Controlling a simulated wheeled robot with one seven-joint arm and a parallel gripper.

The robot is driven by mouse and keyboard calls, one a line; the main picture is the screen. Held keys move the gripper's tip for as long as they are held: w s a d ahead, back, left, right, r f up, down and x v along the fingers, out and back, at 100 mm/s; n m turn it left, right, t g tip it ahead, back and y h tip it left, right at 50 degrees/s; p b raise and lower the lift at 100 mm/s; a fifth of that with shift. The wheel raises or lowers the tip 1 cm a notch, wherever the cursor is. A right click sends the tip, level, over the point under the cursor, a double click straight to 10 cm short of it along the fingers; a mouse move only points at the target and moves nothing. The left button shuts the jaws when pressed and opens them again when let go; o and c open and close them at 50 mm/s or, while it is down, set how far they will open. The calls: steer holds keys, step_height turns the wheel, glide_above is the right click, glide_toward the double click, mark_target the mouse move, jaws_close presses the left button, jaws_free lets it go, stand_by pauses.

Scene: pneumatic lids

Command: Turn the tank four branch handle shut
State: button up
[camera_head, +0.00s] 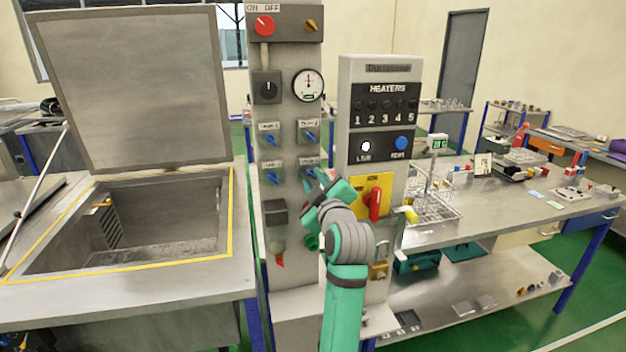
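Several small blue branch handles sit on the grey valve panel (293,90) in two rows, each under a small label too small to read surely. The lower right one, which I take as the tank four branch handle (311,173), is partly hidden by my gripper. My gripper (318,183) reaches up from below to this handle, at or just in front of it. The fingertips are small and dark, so I cannot tell whether they touch or grip it. The upper left (271,139), upper right (311,137) and lower left (272,179) handles show slanted levers.
A pressure gauge (308,85) and red knob (264,25) are higher on the panel. The heater cabinet (387,72) with a red switch on a yellow plate (374,203) stands close right of my arm. An open-lidded tank (150,215) is at left; a bench (480,222) at right.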

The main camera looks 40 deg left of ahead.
steer(key=shift+w+a, duration=0.45)
steer(key=shift+a, duration=0.15)
steer(key=shift+c, duration=0.5)
jaws_close()
steer(key=shift+m, duration=0.4)
steer(key=m, duration=1.7)
steer(key=shift+f, duration=0.2)
